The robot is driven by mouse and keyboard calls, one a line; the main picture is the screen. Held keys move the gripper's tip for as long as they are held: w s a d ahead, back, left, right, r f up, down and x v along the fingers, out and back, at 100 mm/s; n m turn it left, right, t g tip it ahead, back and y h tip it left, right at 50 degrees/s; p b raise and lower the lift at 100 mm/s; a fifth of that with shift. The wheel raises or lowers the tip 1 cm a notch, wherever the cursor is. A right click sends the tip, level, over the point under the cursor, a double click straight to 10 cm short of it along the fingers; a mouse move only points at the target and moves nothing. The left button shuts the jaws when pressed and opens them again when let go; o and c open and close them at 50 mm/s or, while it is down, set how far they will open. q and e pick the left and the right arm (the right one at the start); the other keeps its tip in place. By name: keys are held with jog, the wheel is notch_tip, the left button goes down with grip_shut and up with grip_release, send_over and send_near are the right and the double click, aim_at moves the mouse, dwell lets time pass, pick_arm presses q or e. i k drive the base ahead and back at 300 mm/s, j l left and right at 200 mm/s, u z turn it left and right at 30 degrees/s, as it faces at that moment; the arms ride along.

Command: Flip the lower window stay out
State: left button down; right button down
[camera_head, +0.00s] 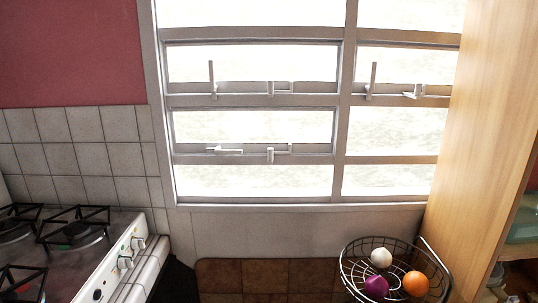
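The window (340,120) has white metal frames in the middle of the view. The lower window stay (224,150) is a short pale bar at the left of the lower left pane's bottom rail. It lies flat along the rail. A small latch (271,154) sits to its right on the same rail. The upper left pane has a stay (212,78) standing upright, with another latch (271,88) beside it. The upper right pane has an upright stay (372,78) too. Neither of my grippers is in view.
A gas stove (95,262) with black grates stands at the left. A wire basket (352,268) holding an orange, a purple and a white item sits at the lower right. A wooden cabinet side (480,130) rises at the right. Brown tiles (270,272) below the window look clear.

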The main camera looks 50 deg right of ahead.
aim_at(271, 152)
jog(key=z, duration=1.5)
